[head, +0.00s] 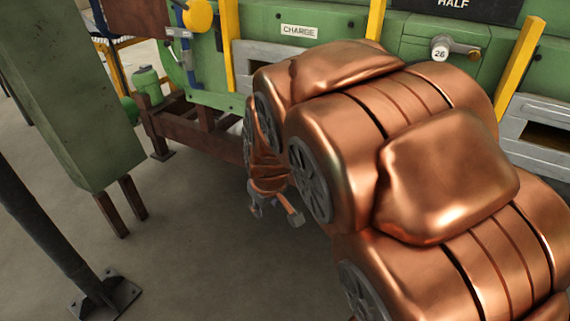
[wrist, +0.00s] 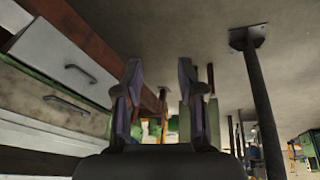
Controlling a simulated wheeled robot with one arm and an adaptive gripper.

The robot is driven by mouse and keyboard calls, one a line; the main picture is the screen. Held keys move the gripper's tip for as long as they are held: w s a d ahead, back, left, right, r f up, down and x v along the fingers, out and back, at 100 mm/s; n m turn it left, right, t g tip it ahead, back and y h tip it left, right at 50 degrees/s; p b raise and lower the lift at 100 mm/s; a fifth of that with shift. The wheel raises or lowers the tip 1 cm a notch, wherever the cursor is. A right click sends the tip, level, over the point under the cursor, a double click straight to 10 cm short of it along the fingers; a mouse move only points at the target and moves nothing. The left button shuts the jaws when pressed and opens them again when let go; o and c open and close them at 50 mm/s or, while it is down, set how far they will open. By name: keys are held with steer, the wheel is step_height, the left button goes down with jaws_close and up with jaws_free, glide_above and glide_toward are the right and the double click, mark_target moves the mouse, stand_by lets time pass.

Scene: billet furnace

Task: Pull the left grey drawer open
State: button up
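In the wrist view, which is upside down, a light grey drawer front (wrist: 62,52) with a dark bar handle (wrist: 80,74) is at the upper left. A duller beige-grey drawer front (wrist: 30,100) with its own handle (wrist: 67,105) lies below it in the picture. In the head view my gripper (head: 275,208) hangs low over the floor; my arm hides the drawers.
A green furnace body (head: 290,22) with a CHARGE label and yellow posts (head: 229,40) runs along the back. A rusty brown frame (head: 190,125) stands below it. A green cabinet (head: 75,95) and dark post (head: 45,235) stand left. Open floor (head: 190,240) lies between.

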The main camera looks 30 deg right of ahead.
steer(key=w+d+f+n+t+h+b, duration=0.35)
steer(key=w+d+f+b, duration=0.4)
steer(key=w, duration=0.25)
steer(key=w+d+f+n+t+h+b, duration=0.3)
steer(key=w+d+f+t+h+b, duration=0.15)
steer(key=w+d+f+b, duration=0.5)
steer(key=w+d+f+n+t+h+b, duration=0.4)
steer(key=w+d, duration=0.3)
steer(key=w, duration=0.4)
steer(key=shift+m+y, duration=0.45)
steer(key=shift+y, duration=0.05)
steer(key=shift+a+b+x, duration=0.25)
steer(key=shift+b+x, duration=0.35)
steer(key=shift+x, duration=3.25)
steer(key=shift+w+f, duration=0.1)
steer(key=shift+w, duration=0.1)
jaws_close()
